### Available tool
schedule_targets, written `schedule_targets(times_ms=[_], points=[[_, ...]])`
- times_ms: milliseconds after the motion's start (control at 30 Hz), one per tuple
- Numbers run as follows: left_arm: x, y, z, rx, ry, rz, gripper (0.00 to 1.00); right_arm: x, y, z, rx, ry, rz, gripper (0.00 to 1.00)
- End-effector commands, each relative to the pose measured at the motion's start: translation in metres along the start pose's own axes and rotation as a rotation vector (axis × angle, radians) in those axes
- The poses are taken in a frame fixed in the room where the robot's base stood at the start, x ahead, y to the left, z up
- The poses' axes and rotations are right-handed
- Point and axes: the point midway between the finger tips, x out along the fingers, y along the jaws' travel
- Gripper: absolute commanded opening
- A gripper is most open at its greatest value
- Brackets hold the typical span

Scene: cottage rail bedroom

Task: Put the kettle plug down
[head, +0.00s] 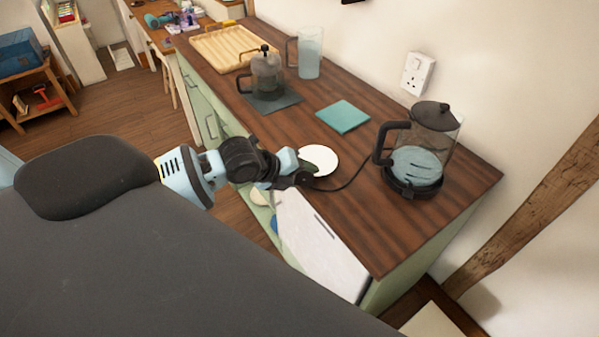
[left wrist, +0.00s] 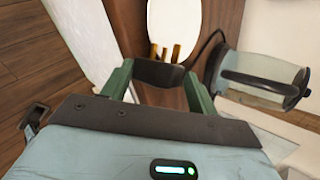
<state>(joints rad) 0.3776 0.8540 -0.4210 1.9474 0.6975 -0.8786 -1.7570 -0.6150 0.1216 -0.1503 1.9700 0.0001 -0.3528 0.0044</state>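The kettle (head: 436,136), glass with a black lid and handle, stands on its base near the right end of the wooden counter (head: 270,135). It also shows at the right of the left wrist view (left wrist: 262,82). Its black cord (head: 349,182) runs left to my left gripper (head: 302,173). In the left wrist view the green fingers (left wrist: 157,82) are closed on the sides of the black plug (left wrist: 158,72), its brass pins pointing away from the gripper. The plug is at the counter's front edge, by a white round plate (head: 322,157). I cannot tell its height above the counter. My right gripper is out of view.
A teal square mat (head: 343,116) lies behind the plate. A French press (head: 267,75) on a dark mat, a glass jug (head: 310,54) and a wooden tray (head: 228,47) stand farther left. A wall socket (head: 417,74) is above the kettle. The right front counter is clear.

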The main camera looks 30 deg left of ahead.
Motion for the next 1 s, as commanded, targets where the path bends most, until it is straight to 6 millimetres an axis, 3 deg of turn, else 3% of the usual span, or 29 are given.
schedule_targets(times_ms=[100, 367, 533, 1000], points=[[-0.001, -0.001, 0.001, 0.000, -0.001, -0.002, 0.75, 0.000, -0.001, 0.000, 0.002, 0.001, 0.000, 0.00], [-0.001, -0.001, 0.001, 0.000, -0.001, -0.002, 0.75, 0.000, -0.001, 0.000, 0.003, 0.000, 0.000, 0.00], [-0.010, -0.012, 0.005, 0.000, -0.003, -0.008, 0.75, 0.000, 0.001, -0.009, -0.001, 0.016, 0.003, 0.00], [-0.091, -0.007, 0.004, 0.005, -0.002, 0.000, 0.75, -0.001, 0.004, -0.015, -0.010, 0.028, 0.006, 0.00]])
